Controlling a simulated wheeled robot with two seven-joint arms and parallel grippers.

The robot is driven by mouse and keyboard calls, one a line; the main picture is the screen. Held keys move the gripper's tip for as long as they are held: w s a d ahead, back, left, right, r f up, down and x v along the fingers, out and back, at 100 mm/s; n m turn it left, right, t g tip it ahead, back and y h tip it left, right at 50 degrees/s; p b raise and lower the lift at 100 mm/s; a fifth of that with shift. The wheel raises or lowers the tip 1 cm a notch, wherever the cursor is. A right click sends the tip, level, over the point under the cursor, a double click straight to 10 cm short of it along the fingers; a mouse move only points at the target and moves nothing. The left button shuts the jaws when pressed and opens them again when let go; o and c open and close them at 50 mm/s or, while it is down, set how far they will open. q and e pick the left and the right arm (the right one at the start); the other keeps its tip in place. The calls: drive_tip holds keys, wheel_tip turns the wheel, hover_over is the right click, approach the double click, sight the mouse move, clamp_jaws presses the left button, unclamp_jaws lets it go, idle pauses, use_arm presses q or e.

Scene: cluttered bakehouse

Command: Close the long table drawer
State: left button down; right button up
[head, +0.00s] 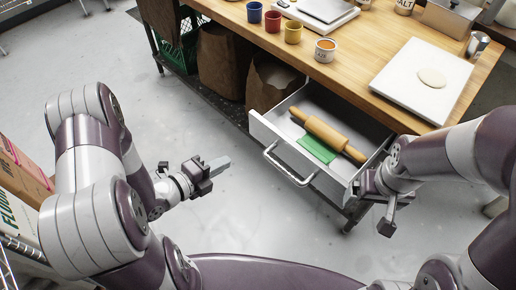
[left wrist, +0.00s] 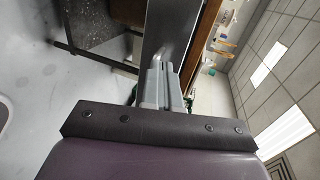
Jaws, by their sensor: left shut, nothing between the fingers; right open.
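The long table drawer (head: 262,131) is pulled out from under the wooden table (head: 345,66), with a silver bar handle (head: 290,168) on its front. A wooden rolling pin (head: 328,135) and a green item (head: 317,149) lie inside it. My left gripper (head: 218,163) is shut and empty, left of the drawer front and apart from the handle. Its fingers also show shut in the left wrist view (left wrist: 162,85). My right gripper (head: 382,208) is at the drawer's right front corner; I cannot tell whether it touches the drawer.
Blue (head: 254,12), red (head: 272,21) and yellow (head: 293,31) cups and a labelled tin (head: 325,50) stand on the table. A white board (head: 421,80) holds dough (head: 432,78). Brown sacks (head: 221,60) stand on the lower shelf. The floor left of the drawer is clear.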

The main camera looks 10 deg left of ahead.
sight(295, 114)
use_arm(q)
drive_tip(key=x, duration=1.2)
drive_tip(key=shift+w+d+r+b, duration=0.1)
drive_tip(key=shift+w+r+b, duration=0.1)
drive_tip(key=shift+w+b, duration=0.2)
drive_tip(key=shift+w+d, duration=0.25)
drive_tip(key=shift+w, duration=0.2)
drive_tip(key=shift+d, duration=0.1)
